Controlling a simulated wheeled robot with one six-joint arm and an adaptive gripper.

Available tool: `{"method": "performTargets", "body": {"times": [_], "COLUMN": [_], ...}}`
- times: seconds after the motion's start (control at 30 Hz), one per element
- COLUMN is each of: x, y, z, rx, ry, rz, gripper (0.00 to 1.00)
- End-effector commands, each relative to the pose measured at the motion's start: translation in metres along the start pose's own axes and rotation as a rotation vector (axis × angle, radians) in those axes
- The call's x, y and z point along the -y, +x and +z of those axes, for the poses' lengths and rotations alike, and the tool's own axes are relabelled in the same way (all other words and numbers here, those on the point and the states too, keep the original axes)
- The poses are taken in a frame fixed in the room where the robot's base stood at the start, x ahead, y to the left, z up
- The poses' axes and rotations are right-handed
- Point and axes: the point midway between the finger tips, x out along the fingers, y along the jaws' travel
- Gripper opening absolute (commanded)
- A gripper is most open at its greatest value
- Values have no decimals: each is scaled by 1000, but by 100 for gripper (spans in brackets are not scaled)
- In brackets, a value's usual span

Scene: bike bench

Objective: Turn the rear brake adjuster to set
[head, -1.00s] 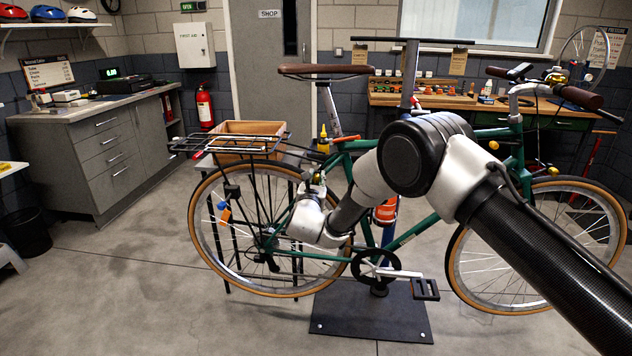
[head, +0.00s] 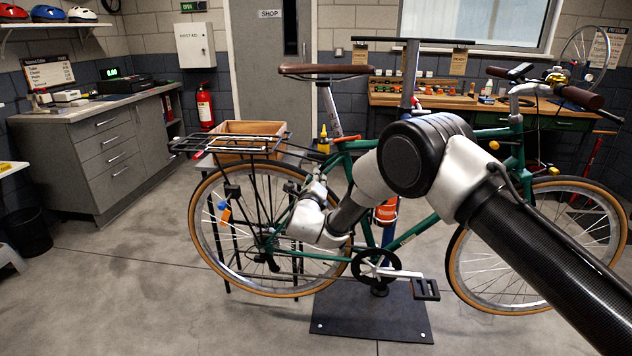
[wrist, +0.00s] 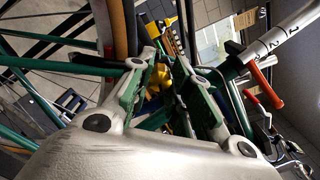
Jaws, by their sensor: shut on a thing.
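The green bike (head: 412,232) stands upright, held off the floor by a stand. My gripper (wrist: 158,78) is at the back of the frame, above the rear wheel (head: 201,232). In the wrist view its two fingers are closed around a small yellow piece (wrist: 153,84), which looks like the rear brake adjuster. The fingers cover much of it, so its turn position cannot be read. In the head view my gripper (head: 318,185) is small beside the seat tube, and the adjuster is hidden there.
The rear rack (head: 232,147) and the saddle (head: 325,70) are close to my gripper. A wooden crate (head: 248,128) and a yellow bottle (head: 323,138) stand behind the bike. The stand's base plate (head: 372,318) lies below.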

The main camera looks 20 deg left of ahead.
Motion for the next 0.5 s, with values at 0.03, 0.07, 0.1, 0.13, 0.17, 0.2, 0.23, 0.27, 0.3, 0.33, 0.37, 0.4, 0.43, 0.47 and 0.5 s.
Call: {"method": "performTargets", "body": {"times": [0.03, 0.07, 0.1, 0.13, 0.17, 0.2, 0.23, 0.27, 0.3, 0.33, 0.37, 0.4, 0.43, 0.47, 0.5], "x": [-1, -1, -2, -2, -2, -2, -2, -2, -2, -2, -2, -2, -2, -2, -2], "y": [-1, -1, -1, -1, -1, -1, -1, -1, -1, -1, -1, -1, -1, -1, -1], "z": [0, 0, 0, 0, 0, 0, 0, 0, 0, 0, 0, 0, 0, 0, 0], "rx": [0, 0, 0, 1, 1, 1, 1, 1, 1, 1, 1, 1, 1, 1, 1], "ry": [-42, -70, -109, -137, -165, -204, -232, -260, -298, -326, -353, -389, -415, -441, -474], "rz": [2, 2, 2, 2, 2, 2, 2, 2, 2, 2, 2, 2, 2, 2, 2], "gripper": [0, 0, 0, 0, 0, 0, 0, 0, 0, 0, 0, 0, 0, 0, 0]}}
